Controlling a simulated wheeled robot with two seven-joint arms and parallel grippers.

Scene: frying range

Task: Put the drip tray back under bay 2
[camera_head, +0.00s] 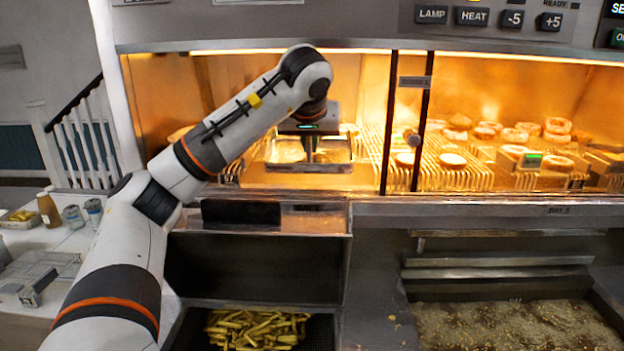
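My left arm reaches in from the left into the lit warming cabinet. My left gripper (309,157) points down over a shallow shiny metal tray (325,168), which looks like the drip tray. The tray lies in the left section of the cabinet, just inside its front edge. The fingertips come down at the tray's middle; I cannot tell whether they touch or grip it. The fingers are small and dark, so their opening is unclear. Bay labels are too small to read surely. My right gripper is not in view.
A dark post (422,120) divides the cabinet opening right of my gripper. Wire racks (455,178) with round fried pieces stand beyond it. Below are a basin of fries (257,329) and a bubbling oil fryer (520,325). A sauce bottle (48,208) and cans stand at left.

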